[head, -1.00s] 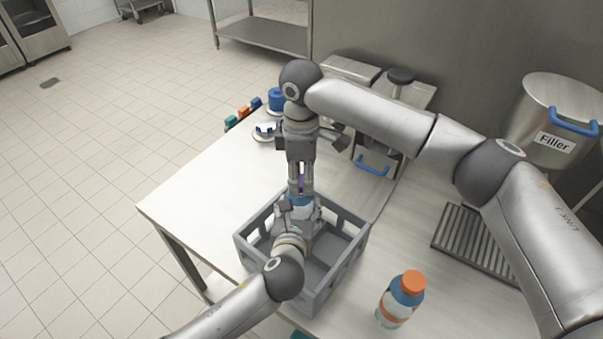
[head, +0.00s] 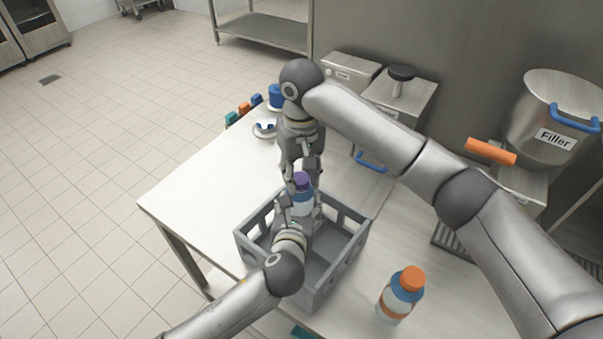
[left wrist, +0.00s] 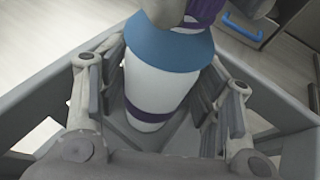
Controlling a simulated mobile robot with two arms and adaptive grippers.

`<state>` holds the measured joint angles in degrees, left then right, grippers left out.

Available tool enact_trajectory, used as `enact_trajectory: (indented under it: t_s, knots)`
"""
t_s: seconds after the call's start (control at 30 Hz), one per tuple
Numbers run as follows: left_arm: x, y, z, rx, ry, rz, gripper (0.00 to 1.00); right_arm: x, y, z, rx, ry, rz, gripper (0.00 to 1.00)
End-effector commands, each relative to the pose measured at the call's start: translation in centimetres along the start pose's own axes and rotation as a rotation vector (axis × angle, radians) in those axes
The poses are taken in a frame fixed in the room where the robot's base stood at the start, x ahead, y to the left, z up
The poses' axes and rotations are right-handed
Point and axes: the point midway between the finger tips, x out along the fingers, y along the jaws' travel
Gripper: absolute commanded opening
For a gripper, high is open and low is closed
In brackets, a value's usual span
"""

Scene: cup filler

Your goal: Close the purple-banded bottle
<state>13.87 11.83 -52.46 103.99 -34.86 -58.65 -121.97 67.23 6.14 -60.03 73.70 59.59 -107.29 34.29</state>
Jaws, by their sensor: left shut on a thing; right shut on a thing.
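The purple-banded bottle (head: 303,205) stands inside the grey crate (head: 330,290). It has a blue shoulder and a purple cap (head: 302,181) at its top. In the left wrist view its white body (left wrist: 158,88) shows a purple band low down and fills the space between my left fingers. My left gripper (head: 298,212) is shut on the bottle's body from the front. My right gripper (head: 302,174) comes down from above, its fingers on either side of the purple cap, shut on it. Whether the cap is fully seated cannot be told.
An orange-capped bottle (head: 401,294) stands on the table right of the crate. The filler (head: 548,122) and an orange handle (head: 491,151) are at the right. A blue cap (head: 276,97) and small coloured items lie at the table's back left. The table left of the crate is clear.

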Motion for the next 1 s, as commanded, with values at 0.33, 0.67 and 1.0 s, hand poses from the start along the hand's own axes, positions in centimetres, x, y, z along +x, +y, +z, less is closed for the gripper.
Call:
enact_trajectory:
  t_s: [0.33,0.67,1.0]
  knots:
    - [0.01,0.01,-0.09,0.001,0.002,0.0,0.0,0.0,-0.46,-0.1,0.648,0.005,-0.006,0.28]
    - [0.0,-0.01,-0.11,0.002,0.002,0.0,0.0,-0.05,-0.44,-0.35,1.259,0.011,-0.004,0.28]
    - [-0.01,-0.01,-0.12,0.001,0.002,0.0,0.0,-0.01,-0.39,-0.6,1.835,0.015,-0.005,0.28]
